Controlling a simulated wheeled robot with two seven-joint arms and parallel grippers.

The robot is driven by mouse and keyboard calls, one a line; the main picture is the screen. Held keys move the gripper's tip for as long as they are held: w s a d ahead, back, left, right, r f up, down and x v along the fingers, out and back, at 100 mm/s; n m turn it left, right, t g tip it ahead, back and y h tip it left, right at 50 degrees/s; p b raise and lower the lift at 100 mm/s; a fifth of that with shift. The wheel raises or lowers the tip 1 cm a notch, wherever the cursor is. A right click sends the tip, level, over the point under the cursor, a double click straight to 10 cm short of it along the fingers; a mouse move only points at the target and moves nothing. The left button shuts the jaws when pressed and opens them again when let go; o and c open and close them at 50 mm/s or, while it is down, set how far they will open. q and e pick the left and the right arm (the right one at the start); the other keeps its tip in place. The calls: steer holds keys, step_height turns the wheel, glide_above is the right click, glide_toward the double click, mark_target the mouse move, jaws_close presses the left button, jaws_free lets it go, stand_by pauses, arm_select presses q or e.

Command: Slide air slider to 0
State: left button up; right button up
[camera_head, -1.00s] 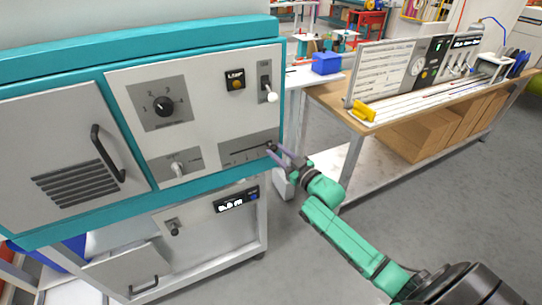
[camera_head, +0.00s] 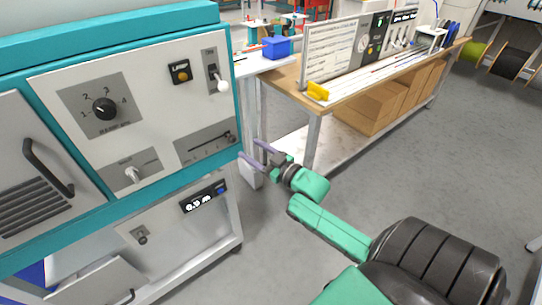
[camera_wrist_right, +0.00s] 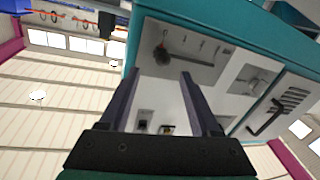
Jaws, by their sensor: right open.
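The air slider (camera_head: 207,146) is a dark grey scale panel at the lower right of the machine's front. Its dark knob (camera_head: 231,137) sits at the right end of the slot in the head view. The scale marks are too small to read. In the right wrist view the slider panel (camera_wrist_right: 188,66) appears upside down, with the round knob (camera_wrist_right: 160,56) at its left end. My right gripper (camera_head: 248,149) is open and empty, just off the machine's right edge and apart from the knob. In the wrist view its fingers (camera_wrist_right: 160,72) point toward the panel. My left gripper is not in view.
The machine front (camera_head: 150,75) also carries a rotary dial (camera_head: 104,109), a toggle switch (camera_head: 220,85), a yellow button (camera_head: 181,76) and a lower knob (camera_head: 132,174). A workbench (camera_head: 290,85) stands behind to the right.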

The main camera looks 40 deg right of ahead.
steer(key=s+d, duration=0.1)
steer(key=s, duration=0.7)
steer(key=shift+d+b, duration=0.3)
steer(key=shift+d, duration=0.05)
steer(key=s+d+f+m+g+h, duration=0.1)
steer(key=s+d+f+g, duration=0.15)
steer(key=f, duration=0.75)
steer(key=s+d+f+m+g+h, duration=0.15)
steer(key=s+f, duration=0.25)
steer(key=f, duration=0.6)
steer(key=s+d+f+m+g+h, duration=0.1)
steer(key=s+f+g+h, duration=0.15)
steer(key=f, duration=0.75)
steer(key=s+a+f+n+g, duration=0.1)
steer(key=s+a+f+g, duration=0.4)
steer(key=s+f, duration=0.5)
steer(key=s+a+f+g+y, duration=0.1)
steer(key=s+a+f+g, duration=0.4)
steer(key=s+f, duration=0.5)
steer(key=s+a, duration=0.1)
steer(key=s, duration=0.3)
steer(key=shift+f+n+y, duration=0.15)
steer(key=shift+n+y, duration=0.15)
steer(key=shift+n, duration=0.05)
